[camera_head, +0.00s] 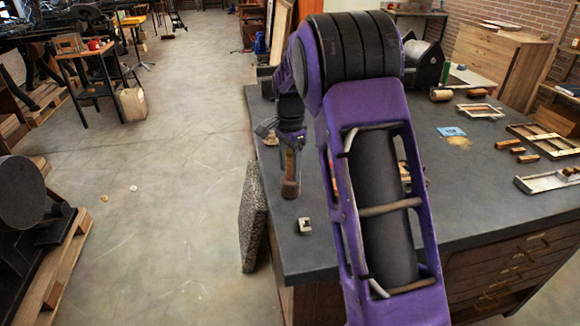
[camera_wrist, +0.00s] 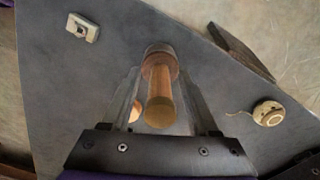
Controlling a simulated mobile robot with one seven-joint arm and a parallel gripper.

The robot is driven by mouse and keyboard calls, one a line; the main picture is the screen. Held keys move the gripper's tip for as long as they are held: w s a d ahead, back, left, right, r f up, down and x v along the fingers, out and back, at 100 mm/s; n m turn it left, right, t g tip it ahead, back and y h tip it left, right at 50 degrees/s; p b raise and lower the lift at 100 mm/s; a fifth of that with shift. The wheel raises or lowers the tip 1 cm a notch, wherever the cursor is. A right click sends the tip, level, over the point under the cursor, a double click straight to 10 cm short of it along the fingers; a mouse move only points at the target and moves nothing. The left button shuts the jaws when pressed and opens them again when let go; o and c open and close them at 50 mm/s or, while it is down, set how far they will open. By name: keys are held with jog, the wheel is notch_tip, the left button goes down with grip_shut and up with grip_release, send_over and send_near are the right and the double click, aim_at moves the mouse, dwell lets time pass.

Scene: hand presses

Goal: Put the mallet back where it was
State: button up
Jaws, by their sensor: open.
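The mallet (camera_head: 290,178) stands head down on the dark table top, near its left edge, with its wooden handle upward. In the wrist view the handle (camera_wrist: 160,105) points toward the camera, and the darker head (camera_wrist: 159,56) is beyond it. My gripper (camera_head: 288,138) is above the mallet. In the wrist view my gripper (camera_wrist: 157,88) is open, with one finger on each side of the handle. Whether either finger touches the handle cannot be told.
A small metal block (camera_head: 305,225) lies nearer the table's front corner. A twine spool (camera_wrist: 268,112) sits on the other side of the mallet. A speckled slab (camera_head: 253,215) leans against the table's left side.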

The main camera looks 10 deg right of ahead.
notch_tip(320, 180, up, 12)
jog(key=shift+r+p, duration=0.2)
jog(key=shift+p, duration=0.25)
